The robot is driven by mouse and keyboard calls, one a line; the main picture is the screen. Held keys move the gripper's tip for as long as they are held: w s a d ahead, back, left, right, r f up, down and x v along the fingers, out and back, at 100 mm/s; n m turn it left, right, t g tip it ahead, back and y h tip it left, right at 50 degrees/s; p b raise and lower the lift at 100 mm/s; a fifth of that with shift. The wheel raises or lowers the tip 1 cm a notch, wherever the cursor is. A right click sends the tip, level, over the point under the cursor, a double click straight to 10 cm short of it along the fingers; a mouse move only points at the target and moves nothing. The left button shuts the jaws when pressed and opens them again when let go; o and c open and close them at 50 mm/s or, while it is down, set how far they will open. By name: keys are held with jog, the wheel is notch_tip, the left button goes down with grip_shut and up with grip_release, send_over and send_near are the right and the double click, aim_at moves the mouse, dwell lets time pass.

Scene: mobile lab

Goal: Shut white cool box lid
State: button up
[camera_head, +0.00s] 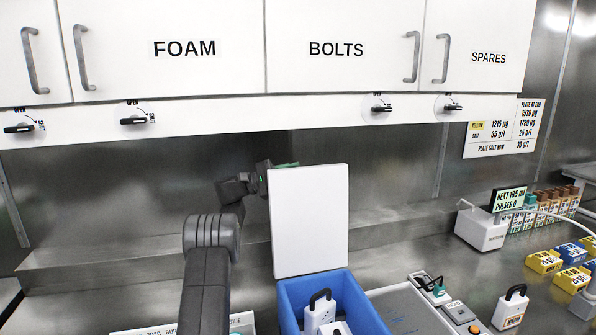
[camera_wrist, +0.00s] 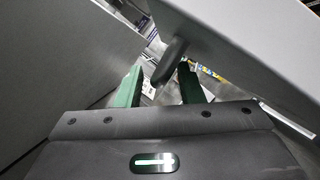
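The cool box lid (camera_head: 309,220) is a white panel standing upright, open, at the back of the box. The cool box (camera_head: 288,300) shows blue inner walls at the bottom of the head view. My gripper is at the lid's upper left edge, partly hidden behind the lid in the head view. In the wrist view my gripper (camera_wrist: 160,85) has its two green fingers apart. A dark rounded tab (camera_wrist: 172,60) shows between and beyond the fingertips, beside a pale slab (camera_wrist: 240,45) that looks like the lid. I cannot tell whether a finger touches it.
White containers with dark handles (camera_head: 320,312) stand in the box. To its right are a grey tray (camera_head: 405,310), a white handled container (camera_head: 510,307) and a white device (camera_head: 482,230). Cabinets (camera_head: 340,50) hang above. A steel wall (camera_head: 390,165) stands behind the lid.

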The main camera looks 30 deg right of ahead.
jog(key=shift+x, duration=1)
grip_shut()
